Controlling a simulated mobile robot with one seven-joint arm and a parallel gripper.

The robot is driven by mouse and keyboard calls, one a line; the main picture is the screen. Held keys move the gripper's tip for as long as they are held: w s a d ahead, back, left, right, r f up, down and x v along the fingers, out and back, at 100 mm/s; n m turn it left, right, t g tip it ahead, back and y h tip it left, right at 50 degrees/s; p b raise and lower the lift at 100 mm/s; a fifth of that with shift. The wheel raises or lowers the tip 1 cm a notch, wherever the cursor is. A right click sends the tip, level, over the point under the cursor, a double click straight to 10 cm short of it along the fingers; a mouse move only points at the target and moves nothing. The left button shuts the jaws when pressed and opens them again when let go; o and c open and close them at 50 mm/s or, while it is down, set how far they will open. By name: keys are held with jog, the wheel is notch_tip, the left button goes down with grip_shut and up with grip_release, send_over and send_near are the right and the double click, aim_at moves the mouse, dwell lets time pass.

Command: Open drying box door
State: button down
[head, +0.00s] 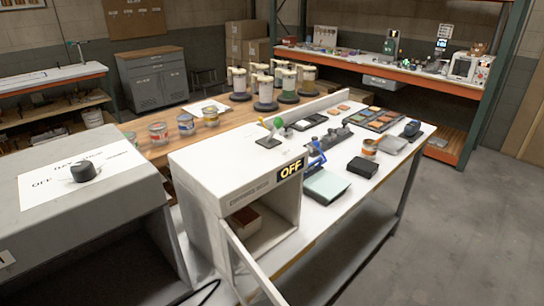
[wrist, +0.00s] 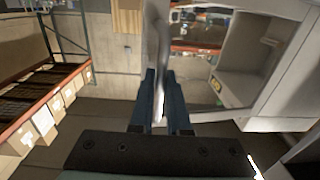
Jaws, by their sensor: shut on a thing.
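The drying box (head: 238,185) is a pale box on the white bench, with an "OFF" display (head: 290,170) on its front. Its front is open and a brown block (head: 244,220) shows inside. The door (head: 250,262) stands swung out from the box's left front edge, toward the bottom of the head view. In the wrist view my gripper (wrist: 160,100) is shut on a white upright part of the door (wrist: 158,50), which passes between the two fingers. I cannot tell if that part is a handle or the edge. The box interior (wrist: 242,62) shows to the right. My gripper is not in the head view.
A grey machine with a black knob (head: 84,171) stands left of the box. In the wrist view, shelves with cartons (wrist: 42,120) stand at left. Floor at right is clear.

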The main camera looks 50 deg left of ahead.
jog(key=c, duration=0.9)
grip_release()
jog(key=shift+a+f, duration=0.1)
jog(key=shift+s, duration=0.1)
jog(key=s+b, duration=0.1)
jog(key=s, duration=0.3)
jog(key=s+d, duration=0.1)
jog(key=s, duration=0.3)
jog(key=s+d+b, duration=0.1)
jog(key=s, duration=0.3)
jog(key=shift+s+d+b, duration=0.15)
jog(key=shift+s+b, duration=0.15)
jog(key=shift+b, duration=0.05)
